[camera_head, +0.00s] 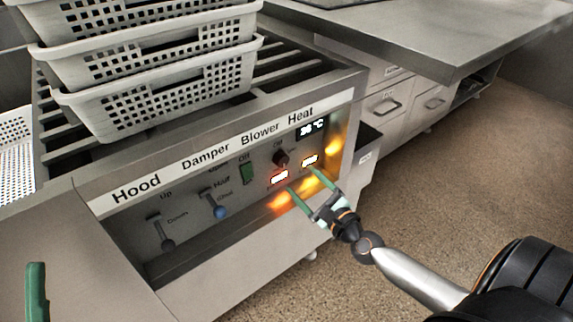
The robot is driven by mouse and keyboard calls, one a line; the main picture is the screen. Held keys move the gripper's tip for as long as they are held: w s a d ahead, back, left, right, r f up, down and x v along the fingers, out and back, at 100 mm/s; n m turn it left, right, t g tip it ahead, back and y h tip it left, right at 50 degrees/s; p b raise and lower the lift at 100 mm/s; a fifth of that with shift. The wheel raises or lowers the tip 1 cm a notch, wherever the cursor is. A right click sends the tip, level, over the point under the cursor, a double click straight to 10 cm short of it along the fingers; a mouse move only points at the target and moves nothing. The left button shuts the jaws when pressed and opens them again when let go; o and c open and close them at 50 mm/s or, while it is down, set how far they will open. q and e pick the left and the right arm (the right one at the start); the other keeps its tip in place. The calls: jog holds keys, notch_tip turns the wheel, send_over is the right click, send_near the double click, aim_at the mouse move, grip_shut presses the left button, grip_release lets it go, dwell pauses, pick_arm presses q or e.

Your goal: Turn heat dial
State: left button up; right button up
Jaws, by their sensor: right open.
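The heat dial (281,158) is a small dark round knob on the control panel (200,235), under the word Heat and near "Off" lettering. A display (313,128) above and to its right reads about 36 °C. My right gripper (304,181) has green fingers, spread apart and empty. In the picture its tips are below and to the right of the dial, near two lit indicators, apart from the dial. I cannot tell whether they touch the panel. One green finger of my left gripper (36,290) shows at the lower left edge; the rest is out of view.
Stacked perforated baskets (150,105) stand on the slatted top above the panel. A metal counter (440,40) with drawers stands behind. Open floor lies at right.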

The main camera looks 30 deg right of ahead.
aim_at(283, 162)
jog(key=w, duration=0.8)
grip_shut()
dwell(0.6)
